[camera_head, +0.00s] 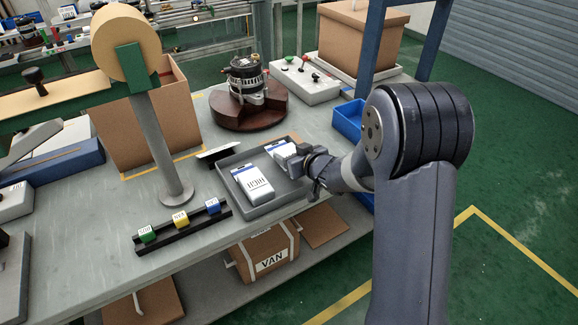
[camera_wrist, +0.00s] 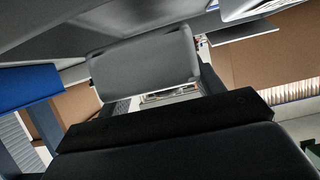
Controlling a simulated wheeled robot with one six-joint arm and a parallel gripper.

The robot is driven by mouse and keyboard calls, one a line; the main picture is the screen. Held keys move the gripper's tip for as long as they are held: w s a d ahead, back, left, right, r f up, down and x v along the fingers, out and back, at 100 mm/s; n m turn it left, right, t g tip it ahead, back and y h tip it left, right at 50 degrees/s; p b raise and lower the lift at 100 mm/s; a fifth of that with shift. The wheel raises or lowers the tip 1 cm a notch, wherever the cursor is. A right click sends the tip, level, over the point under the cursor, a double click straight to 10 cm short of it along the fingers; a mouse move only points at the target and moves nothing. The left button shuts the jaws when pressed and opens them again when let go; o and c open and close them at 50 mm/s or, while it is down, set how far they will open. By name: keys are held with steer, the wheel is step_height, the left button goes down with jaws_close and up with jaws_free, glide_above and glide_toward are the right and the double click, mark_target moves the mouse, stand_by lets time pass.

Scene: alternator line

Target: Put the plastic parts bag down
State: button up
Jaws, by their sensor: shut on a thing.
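A white plastic parts bag (camera_head: 283,150) with a blue band is at my gripper (camera_head: 305,166), over the back right of a grey tray (camera_head: 262,208). My gripper is shut on it, and the fingers partly hide its right side. I cannot tell whether the bag touches the tray floor. A second white bag (camera_head: 254,185) with a blue band and dark print lies in the tray, in front and to the left.
An alternator (camera_head: 246,80) stands on a round brown base behind the tray. A rail with green, yellow and blue blocks (camera_head: 180,222) lies to the left. A blue bin (camera_head: 349,120) is at the right edge. A grey post (camera_head: 160,145) rises behind the rail.

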steer(key=shift+f, duration=1.9)
steer(key=shift+f, duration=0.15)
steer(key=o, duration=1.2)
steer(key=shift+c, duration=0.2)
steer(key=shift+s+r, duration=0.1)
steer(key=shift+r, duration=0.15)
steer(key=v, duration=1.2)
steer(key=shift+b, duration=0.4)
